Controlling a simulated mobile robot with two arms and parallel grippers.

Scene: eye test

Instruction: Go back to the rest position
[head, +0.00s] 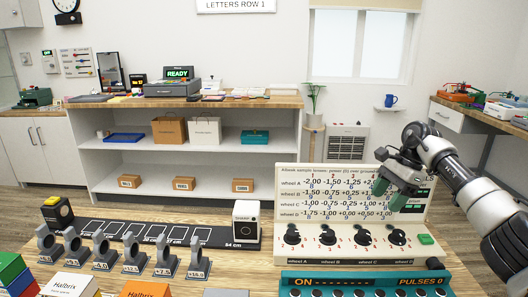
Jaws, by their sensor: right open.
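My right gripper (388,195) comes in from the right side of the head view on a grey and white arm. Its two green-tipped fingers are apart, with nothing seen between them. It hangs in front of the white panel (290,178) printed with wheel rows and numbers, and hides part of its right side. I cannot tell whether it touches the panel. My left gripper is not in view.
The wooden table (245,275) holds a teal console (350,279), a white device (246,225) on a black strip, several grey ring stands (133,251) and small boxes. A shelf unit (108,150) stands behind. A side bench (488,113) is at right. Floor shows between.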

